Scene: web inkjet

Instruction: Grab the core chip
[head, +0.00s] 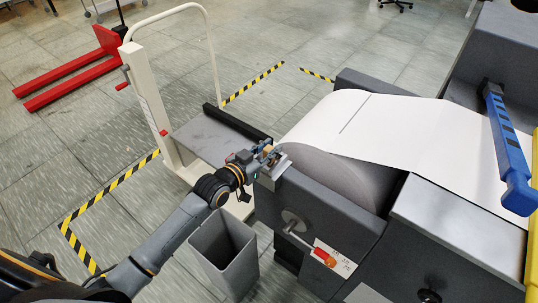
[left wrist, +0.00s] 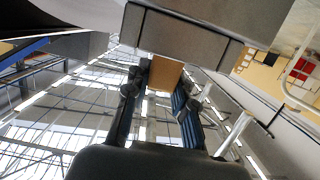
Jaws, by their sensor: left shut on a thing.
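My left gripper (head: 265,158) is at the near left corner of the grey printer unit, beside the big paper roll (head: 335,178). Its fingers are shut on a small tan piece, the core chip (left wrist: 164,76), which shows between the two fingers in the left wrist view (left wrist: 163,88). In the head view the chip is only a small tan spot, mostly hidden by the fingers. My right gripper is in neither view.
A grey open bin (head: 224,250) stands on the floor below my left arm. A white-framed lift cart (head: 150,100) with a grey platform is just beyond the gripper. A blue bar (head: 508,150) rises at the right. A red pallet jack (head: 75,75) stands far left.

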